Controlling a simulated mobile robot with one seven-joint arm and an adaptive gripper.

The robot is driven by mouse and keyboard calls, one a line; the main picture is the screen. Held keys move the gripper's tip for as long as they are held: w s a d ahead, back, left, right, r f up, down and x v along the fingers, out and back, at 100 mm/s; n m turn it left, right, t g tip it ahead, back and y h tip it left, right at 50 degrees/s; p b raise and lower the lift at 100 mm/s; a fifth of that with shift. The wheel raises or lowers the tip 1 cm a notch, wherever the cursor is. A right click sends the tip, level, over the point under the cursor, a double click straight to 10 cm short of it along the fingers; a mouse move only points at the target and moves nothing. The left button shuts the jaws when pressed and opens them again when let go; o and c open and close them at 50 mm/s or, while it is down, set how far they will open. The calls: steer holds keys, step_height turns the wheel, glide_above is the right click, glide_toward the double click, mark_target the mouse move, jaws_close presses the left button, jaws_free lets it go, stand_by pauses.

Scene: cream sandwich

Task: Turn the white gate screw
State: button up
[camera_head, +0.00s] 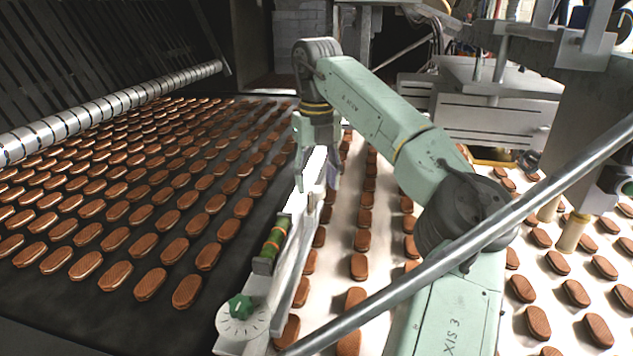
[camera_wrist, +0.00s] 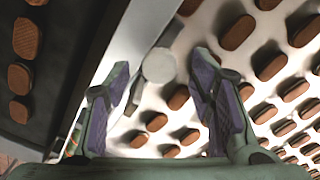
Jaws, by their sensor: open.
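The white gate screw (camera_wrist: 158,65) shows in the wrist view as a pale round head beside the metal gate rail. It lies between and beyond the tips of my gripper (camera_wrist: 162,68). The two purple-padded fingers are spread apart, one on each side of it in the picture, with nothing held. Contact with the screw cannot be seen. In the head view my gripper (camera_head: 317,182) points down over the far part of the rail (camera_head: 285,262), and I cannot make out the screw there.
A green knob (camera_head: 240,306) on a white dial and a green level tube (camera_head: 273,242) sit on the rail's near end. Brown biscuits cover the dark belt (camera_head: 70,310) at left and the white belt (camera_head: 335,265) at right. A diagonal metal bar (camera_head: 480,235) crosses in front.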

steer(key=shift+f, duration=0.7)
steer(key=shift+c, duration=0.5)
steer(key=c, duration=1.1)
